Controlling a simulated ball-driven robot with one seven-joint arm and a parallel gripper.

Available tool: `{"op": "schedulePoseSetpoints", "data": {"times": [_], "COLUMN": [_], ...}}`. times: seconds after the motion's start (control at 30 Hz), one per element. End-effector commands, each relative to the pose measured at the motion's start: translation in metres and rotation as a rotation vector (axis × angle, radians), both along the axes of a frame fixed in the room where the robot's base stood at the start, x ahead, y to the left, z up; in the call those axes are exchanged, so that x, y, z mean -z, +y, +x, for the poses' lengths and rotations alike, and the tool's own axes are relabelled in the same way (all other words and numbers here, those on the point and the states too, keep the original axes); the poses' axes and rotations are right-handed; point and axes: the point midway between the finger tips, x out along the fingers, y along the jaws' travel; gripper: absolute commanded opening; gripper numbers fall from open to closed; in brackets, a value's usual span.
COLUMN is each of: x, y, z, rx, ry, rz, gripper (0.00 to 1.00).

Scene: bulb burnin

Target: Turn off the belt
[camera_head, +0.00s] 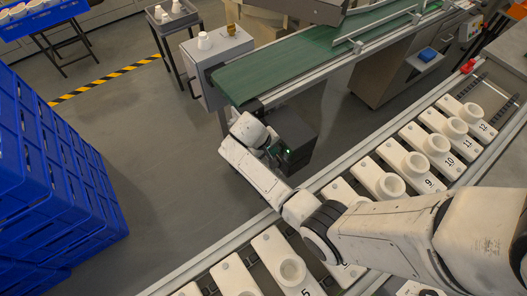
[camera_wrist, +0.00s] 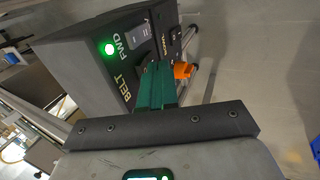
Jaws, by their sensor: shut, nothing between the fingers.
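The dark control box shows in the wrist view (camera_wrist: 80,55), its panel marked "BELT" and "FWD". A green lamp (camera_wrist: 109,49) glows beside "FWD". A grey switch plate (camera_wrist: 138,37) and an orange knob or lever (camera_wrist: 183,71) are on or by the panel. My gripper (camera_wrist: 158,72) is shut and empty, its dark green fingers in front of the panel and covering part of it. I cannot tell whether they touch it. In the head view the box (camera_head: 295,125) hangs below the green belt (camera_head: 290,60), with my wrist at its left.
A roller line with white numbered holders (camera_head: 436,149) runs under my arm. Blue crates (camera_head: 60,180) are stacked at the left. The floor between crates and line is clear.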

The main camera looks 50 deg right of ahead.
Motion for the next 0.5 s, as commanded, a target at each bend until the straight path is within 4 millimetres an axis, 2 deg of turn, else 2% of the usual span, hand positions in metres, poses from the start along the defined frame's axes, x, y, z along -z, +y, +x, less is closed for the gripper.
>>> {"op": "schedulePoseSetpoints", "data": {"times": [0.13, 0.5], "x": [-0.0014, -0.0023], "y": [-0.0066, -0.0083], "z": [-0.0017, -0.0022], "rx": [-0.001, -0.001], "ry": [0.0, 0.001], "rz": [0.0, -0.001], "gripper": [0.0, 0.0]}}
